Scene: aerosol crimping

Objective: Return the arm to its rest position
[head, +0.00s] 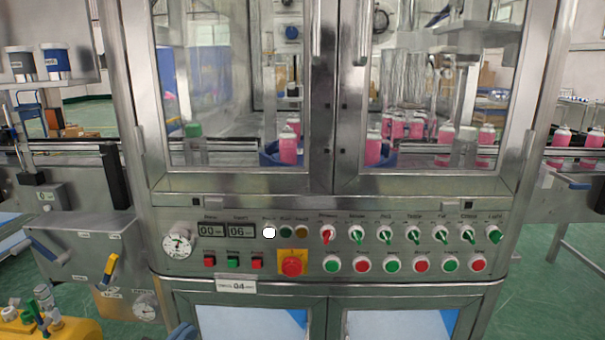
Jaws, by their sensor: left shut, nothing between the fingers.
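The tips of my left gripper (182,332) show only as a small dark bluish shape at the bottom edge of the head view, left of centre. They are shut and hold nothing. They are low in front of the crimping machine's lower cabinet (340,284), apart from the control panel (340,240). The rest of my left arm is out of the frame. My right gripper is not in view.
The panel carries a red-and-yellow emergency stop (292,263), several knobs and buttons, and a gauge (179,241). Glass doors (430,90) above are closed, with pink bottles (374,148) behind them. A yellow-handled valve (110,268) and yellow equipment (52,331) stand at left.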

